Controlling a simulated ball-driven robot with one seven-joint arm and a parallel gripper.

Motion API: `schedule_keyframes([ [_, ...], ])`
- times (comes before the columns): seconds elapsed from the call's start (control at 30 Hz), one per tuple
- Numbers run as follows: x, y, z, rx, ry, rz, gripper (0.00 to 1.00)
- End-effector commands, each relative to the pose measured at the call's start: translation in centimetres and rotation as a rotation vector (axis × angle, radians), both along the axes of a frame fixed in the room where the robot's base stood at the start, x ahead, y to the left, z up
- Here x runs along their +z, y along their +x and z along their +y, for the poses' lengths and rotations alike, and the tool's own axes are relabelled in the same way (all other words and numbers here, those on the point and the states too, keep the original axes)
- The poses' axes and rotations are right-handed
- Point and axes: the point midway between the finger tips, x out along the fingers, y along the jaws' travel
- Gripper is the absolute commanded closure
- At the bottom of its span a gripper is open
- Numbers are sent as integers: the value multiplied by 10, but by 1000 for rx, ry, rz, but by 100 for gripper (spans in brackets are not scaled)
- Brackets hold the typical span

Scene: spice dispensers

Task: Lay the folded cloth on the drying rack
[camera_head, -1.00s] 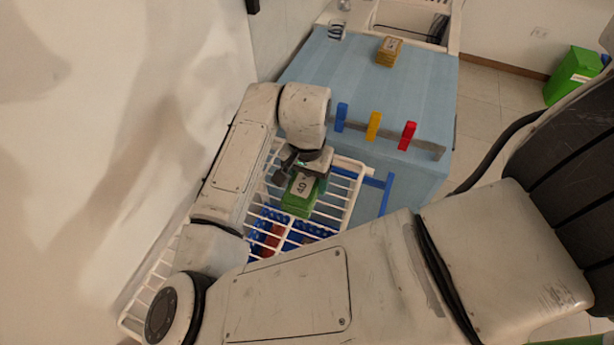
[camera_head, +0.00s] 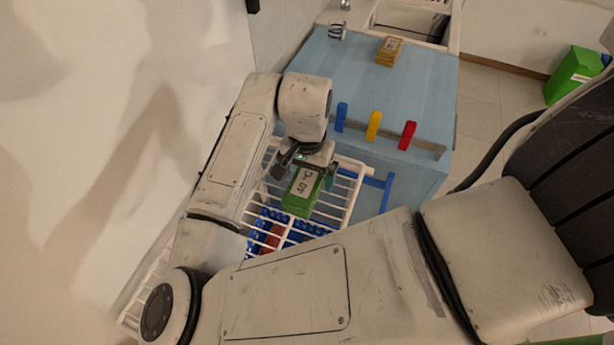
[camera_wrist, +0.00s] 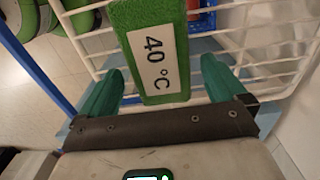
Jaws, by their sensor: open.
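The folded green cloth (camera_head: 302,192) has a white label reading 40 °C and lies on the white wire drying rack (camera_head: 345,203). In the wrist view the cloth (camera_wrist: 183,68) sits between my two green fingertips, with the rack's bars (camera_wrist: 262,45) beneath and around it. My gripper (camera_head: 305,172) is open at the near end of the cloth, its fingers apart on either side. A gap shows between the right finger and the cloth in the wrist view. My arm hides part of the rack's left side.
Blue, yellow and red clips (camera_head: 373,126) stand along the edge of the blue counter (camera_head: 410,90). A yellow folded stack (camera_head: 389,51) lies farther back. A blue crate (camera_head: 262,238) with red contents shows under the rack. A green bin (camera_head: 575,75) stands at the far right.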

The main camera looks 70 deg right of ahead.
Motion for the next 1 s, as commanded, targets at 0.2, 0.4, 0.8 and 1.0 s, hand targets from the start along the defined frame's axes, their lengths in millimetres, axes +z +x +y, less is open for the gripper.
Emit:
schedule_keyframes([
  [0.2, 46, 0, 0, -3, -2, -4, 2],
  [0.4, 82, 0, 0, -1, -2, -3, 2],
  [0.8, 104, 0, 0, 1, 0, -1, 2],
  [1.0, 104, 0, 0, 0, 0, -1, 2],
])
